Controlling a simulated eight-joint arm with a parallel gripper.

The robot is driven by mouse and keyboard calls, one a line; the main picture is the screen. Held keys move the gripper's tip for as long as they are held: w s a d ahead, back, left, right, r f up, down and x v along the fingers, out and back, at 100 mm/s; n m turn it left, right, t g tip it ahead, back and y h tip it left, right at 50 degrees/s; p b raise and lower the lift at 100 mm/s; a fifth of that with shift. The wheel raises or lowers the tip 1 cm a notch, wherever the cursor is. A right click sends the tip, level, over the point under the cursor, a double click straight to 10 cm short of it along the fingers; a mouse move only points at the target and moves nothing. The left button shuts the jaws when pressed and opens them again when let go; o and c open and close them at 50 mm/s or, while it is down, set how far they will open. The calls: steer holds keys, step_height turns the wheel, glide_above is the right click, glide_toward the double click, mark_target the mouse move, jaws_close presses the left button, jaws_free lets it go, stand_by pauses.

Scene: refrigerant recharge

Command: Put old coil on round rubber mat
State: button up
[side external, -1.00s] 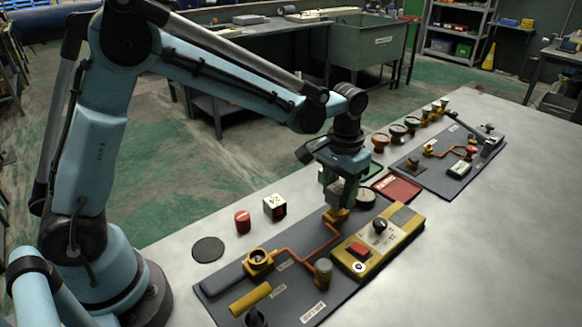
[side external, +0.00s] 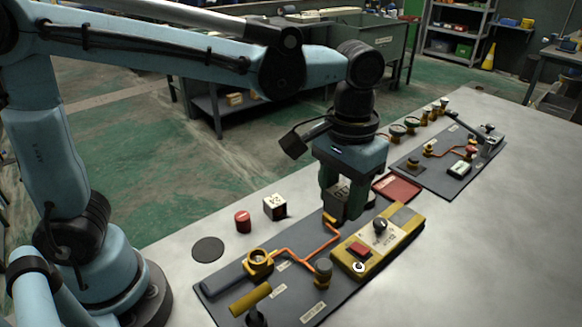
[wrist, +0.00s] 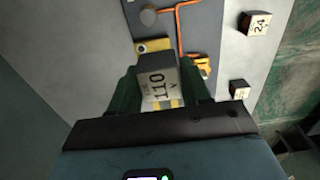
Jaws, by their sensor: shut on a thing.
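The old coil, a grey block with a white face marked 110 V (wrist: 160,85), is between my gripper's dark green fingers (side external: 345,197). In the wrist view my gripper (wrist: 160,92) is shut on it. In the side view the coil (side external: 338,195) is partly hidden by the fingers and appears held up over the back of the near panel. The round rubber mat (side external: 208,250), a flat dark disc, lies bare on the table at the left, well away from my gripper.
The near panel carries orange piping (side external: 305,253), yellow fittings and a yellow meter (side external: 378,243). A red tray (side external: 397,187) lies behind my gripper.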

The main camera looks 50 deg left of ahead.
steer(key=s+a+f, duration=0.2)
steer(key=s+a, duration=0.2)
steer(key=s, duration=0.6)
steer(key=s+a+f, duration=0.2)
steer(key=s+a, duration=0.2)
steer(key=s, duration=0.6)
glide_above(208, 249)
step_height(208, 249, down, 7)
steer(key=shift+r, duration=0.1)
steer(key=shift+f, duration=2)
steer(key=shift+f, duration=0.1)
steer(key=o, duration=1)
steer(key=shift+o, duration=0.2)
